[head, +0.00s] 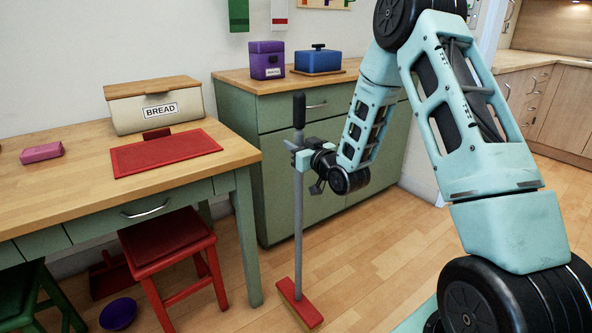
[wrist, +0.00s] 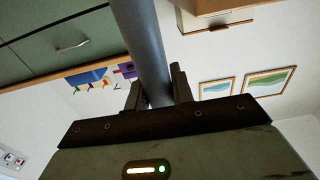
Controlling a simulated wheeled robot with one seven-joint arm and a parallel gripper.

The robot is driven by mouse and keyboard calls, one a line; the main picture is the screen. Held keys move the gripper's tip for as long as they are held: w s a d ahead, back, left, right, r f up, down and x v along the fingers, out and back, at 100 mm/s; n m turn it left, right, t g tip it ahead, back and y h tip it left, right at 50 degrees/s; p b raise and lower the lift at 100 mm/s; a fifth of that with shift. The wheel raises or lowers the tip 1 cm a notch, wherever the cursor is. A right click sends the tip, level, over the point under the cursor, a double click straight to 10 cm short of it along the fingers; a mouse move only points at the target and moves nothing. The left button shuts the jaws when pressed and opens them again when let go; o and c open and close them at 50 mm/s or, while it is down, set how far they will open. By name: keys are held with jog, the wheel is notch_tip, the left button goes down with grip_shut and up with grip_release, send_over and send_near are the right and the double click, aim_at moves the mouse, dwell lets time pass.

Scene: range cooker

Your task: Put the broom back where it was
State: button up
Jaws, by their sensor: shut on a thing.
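The broom (head: 298,220) has a grey handle with a black grip at the top and a red head (head: 299,306) low at the floor. It stands nearly upright in front of the green cabinet, just right of the table. My gripper (head: 298,152) is shut on the upper part of the handle. In the wrist view the grey handle (wrist: 143,45) runs between the two fingers of my gripper (wrist: 158,92). I cannot tell whether the broom head touches the floor.
The wooden table (head: 60,205) with a bread box (head: 155,106) and red mat (head: 165,152) stands left. A red stool (head: 168,240) and a red dustpan-like item (head: 108,275) are under it. The green cabinet (head: 275,195) is behind. Floor to the right is clear.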

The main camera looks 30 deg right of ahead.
jog(key=shift+f+b, duration=0.45)
jog(key=shift+f, duration=1.85)
jog(key=o, duration=0.6)
jog(key=shift+f, duration=0.15)
jog(key=shift+c, duration=0.2)
jog(key=o, duration=0.4)
